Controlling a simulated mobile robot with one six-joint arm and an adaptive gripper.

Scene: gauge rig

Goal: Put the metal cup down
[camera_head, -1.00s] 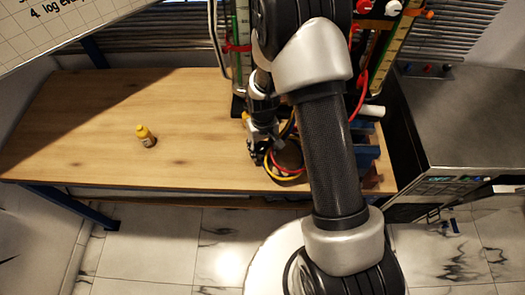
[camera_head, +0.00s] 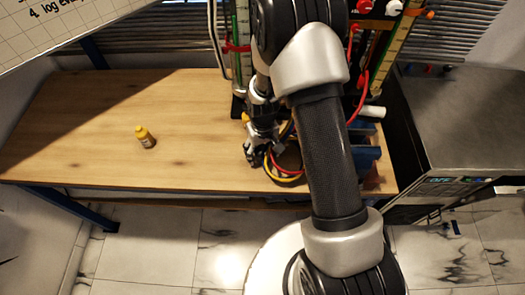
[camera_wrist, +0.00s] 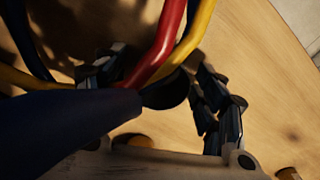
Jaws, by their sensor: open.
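I cannot make out a metal cup in either view. My gripper (camera_head: 254,152) is low over the front right part of the wooden table, just left of a bundle of coloured cables. In the wrist view my gripper (camera_wrist: 160,75) has its two fingers apart. A dark rounded thing (camera_wrist: 168,94) shows between the fingers, partly behind the cables; I cannot tell what it is. Red and yellow cables (camera_wrist: 163,45) and a thick dark blue one cross close to the wrist camera and hide much of the left finger.
A small yellow-capped bottle (camera_head: 146,137) stands on the table (camera_head: 80,135), whose left and middle are otherwise clear. The gauge rig (camera_head: 241,50) stands behind my arm. A steel-topped unit (camera_head: 455,115) is at the right. Cables (camera_head: 284,172) lie close to my gripper.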

